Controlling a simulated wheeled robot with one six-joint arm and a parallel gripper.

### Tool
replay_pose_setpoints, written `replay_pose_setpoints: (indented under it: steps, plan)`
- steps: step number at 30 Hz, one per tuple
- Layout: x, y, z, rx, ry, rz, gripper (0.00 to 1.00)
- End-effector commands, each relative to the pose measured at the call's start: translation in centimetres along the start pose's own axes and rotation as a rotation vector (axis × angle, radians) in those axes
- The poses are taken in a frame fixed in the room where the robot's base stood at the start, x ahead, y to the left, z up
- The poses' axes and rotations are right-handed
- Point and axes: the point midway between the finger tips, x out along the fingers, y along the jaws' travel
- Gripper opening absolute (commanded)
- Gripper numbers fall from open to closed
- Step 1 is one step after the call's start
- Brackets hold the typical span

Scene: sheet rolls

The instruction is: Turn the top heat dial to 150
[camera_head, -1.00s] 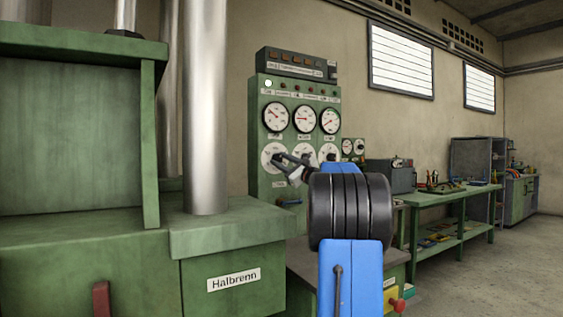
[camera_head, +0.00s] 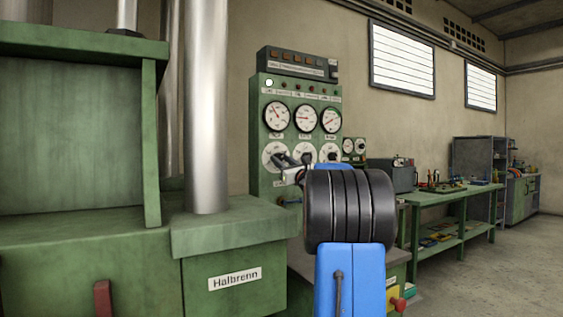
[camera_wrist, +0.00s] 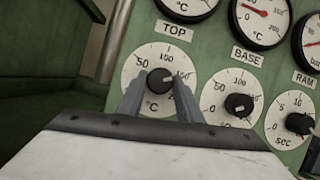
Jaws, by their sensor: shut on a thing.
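The top heat dial (camera_wrist: 133,72) is a white disc with marks 50, 100 and 150, under the label TOP (camera_wrist: 173,29). Its black knob (camera_wrist: 160,79) sits between the two fingers of my gripper (camera_wrist: 160,84), which is shut on it. A pale pointer mark on the knob faces right, roughly toward 150; the exact reading is hard to tell. In the head view my gripper (camera_head: 285,163) is at the lower-left dial (camera_head: 271,149) of the green panel, and partly covers it.
The BASE dial (camera_wrist: 222,84) and the RAM dial (camera_wrist: 283,127) are close to the right. Round gauges (camera_wrist: 262,18) sit above. A green press (camera_head: 225,236) with a steel column (camera_head: 207,110) stands at left. A workbench (camera_head: 445,194) is at right.

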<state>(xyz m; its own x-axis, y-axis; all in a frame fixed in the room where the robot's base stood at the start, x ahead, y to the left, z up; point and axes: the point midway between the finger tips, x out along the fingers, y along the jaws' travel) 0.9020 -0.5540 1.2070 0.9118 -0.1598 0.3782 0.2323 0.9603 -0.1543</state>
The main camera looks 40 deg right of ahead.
Motion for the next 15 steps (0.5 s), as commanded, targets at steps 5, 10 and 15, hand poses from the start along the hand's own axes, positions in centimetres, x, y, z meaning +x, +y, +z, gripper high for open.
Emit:
replay_pose_setpoints:
  steps: [5,10,15]
  plan:
    - [-0.02,-0.02,-0.15,0.0,0.002,0.0,0.1]
    - [-0.01,-0.02,-0.14,0.0,0.002,0.0,0.49]
    - [-0.01,-0.01,-0.07,-0.001,0.001,0.0,0.51]
